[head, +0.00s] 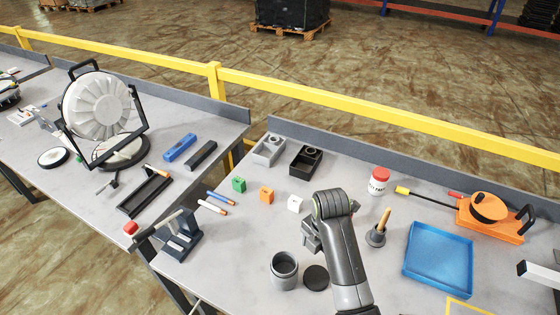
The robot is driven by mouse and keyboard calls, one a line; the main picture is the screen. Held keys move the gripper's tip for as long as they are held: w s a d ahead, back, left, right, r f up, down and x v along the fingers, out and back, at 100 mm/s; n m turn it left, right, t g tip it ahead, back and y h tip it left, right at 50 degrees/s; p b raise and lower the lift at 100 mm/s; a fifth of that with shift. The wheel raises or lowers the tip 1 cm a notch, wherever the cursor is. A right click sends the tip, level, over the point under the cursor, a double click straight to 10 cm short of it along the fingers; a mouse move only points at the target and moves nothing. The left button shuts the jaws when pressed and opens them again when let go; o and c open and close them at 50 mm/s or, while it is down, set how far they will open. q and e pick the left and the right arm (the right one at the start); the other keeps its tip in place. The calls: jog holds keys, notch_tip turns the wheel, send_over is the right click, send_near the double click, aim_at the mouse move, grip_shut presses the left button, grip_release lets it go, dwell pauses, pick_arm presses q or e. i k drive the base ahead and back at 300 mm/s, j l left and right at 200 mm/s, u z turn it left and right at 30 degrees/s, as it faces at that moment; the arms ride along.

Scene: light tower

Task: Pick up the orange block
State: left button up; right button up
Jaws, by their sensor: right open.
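The small orange block (267,195) sits on the grey table between a green block (239,184) and a white block (295,203). It is fully visible and nothing touches it. My right gripper (311,238) is to the right of the orange block and nearer to me, apart from it, just past the white block. It is open and seems empty, though its fingers are small and partly hidden by my arm. My left gripper is not in view.
Markers (213,207) lie left of the orange block. Grey and black trays (305,161) stand behind it. A grey cup (284,271) and a dark disc (315,278) are in front. A plunger (377,235) and blue tray (438,258) stand to the right.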

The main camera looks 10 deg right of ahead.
aim_at(266, 194)
jog(key=k+j, duration=0.25)
jog(key=k, duration=0.2)
jog(key=k+j, duration=0.25)
jog(key=k, duration=0.25)
